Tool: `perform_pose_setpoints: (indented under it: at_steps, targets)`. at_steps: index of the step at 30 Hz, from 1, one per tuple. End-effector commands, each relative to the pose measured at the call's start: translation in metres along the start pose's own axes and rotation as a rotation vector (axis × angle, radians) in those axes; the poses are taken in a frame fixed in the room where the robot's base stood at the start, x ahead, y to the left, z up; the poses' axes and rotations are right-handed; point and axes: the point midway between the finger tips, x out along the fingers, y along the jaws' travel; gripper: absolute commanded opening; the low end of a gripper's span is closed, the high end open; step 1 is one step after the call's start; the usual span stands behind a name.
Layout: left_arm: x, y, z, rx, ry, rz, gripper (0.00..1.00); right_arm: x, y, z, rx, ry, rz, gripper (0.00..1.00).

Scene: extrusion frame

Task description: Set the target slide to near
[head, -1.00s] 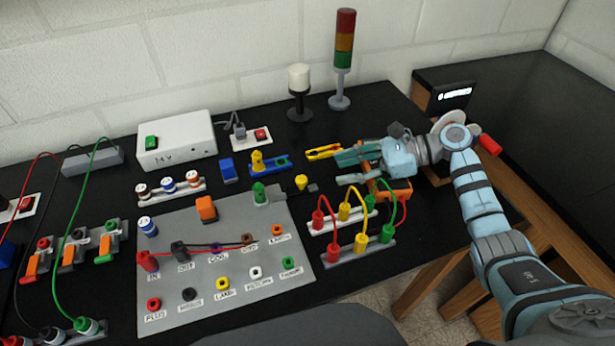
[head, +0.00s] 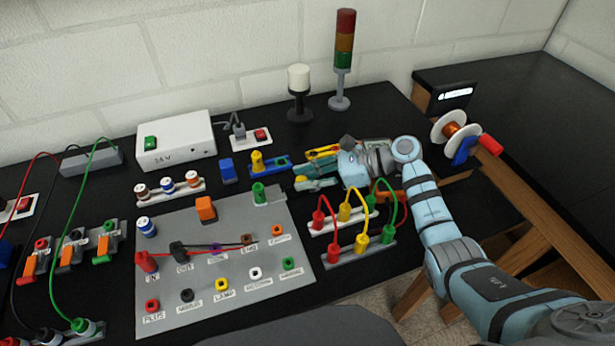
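No label in the head view marks a target slide. A yellow knob (head: 257,162) stands upright on a blue slotted base (head: 283,165) behind the grey panel. A green knob (head: 259,192) stands on a grey block at the panel's back right corner. My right gripper (head: 299,178) is low over the table, pointing left, just right of both knobs. Its two teal fingers look spread apart, one behind the other. A bit of yellow shows by the fingertips, mostly hidden. My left gripper is out of view.
The grey panel (head: 190,310) with coloured sockets fills the middle. Red, yellow and green cables arch over a white and grey strip (head: 350,253) just in front of my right gripper. A stack light (head: 344,55) and a white-topped lamp (head: 299,85) stand behind.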

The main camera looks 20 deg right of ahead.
Motion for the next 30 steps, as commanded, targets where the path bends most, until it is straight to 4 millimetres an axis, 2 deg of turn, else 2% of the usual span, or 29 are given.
perform_pose_setpoints:
  at_steps: [6, 14, 23, 24, 27, 30]
  targets:
    - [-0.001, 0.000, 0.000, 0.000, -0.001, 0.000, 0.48, 0.000, 0.000, 0.001, 0.000, 0.000, 0.000, 0.00]
    - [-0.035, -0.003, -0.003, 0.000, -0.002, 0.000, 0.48, 0.027, 0.014, 0.017, 0.002, -0.001, 0.002, 0.00]
    - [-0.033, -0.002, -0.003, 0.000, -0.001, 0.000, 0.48, 0.033, 0.015, 0.014, -0.001, -0.001, 0.000, 0.00]
    - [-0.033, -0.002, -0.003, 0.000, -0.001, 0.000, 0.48, 0.033, 0.015, 0.014, -0.001, -0.001, 0.000, 0.27]
    - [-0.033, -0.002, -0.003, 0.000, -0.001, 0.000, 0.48, 0.032, 0.015, 0.014, -0.001, -0.001, 0.000, 0.41]
    - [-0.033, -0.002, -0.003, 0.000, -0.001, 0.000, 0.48, 0.032, 0.015, 0.014, -0.001, -0.001, 0.000, 0.41]
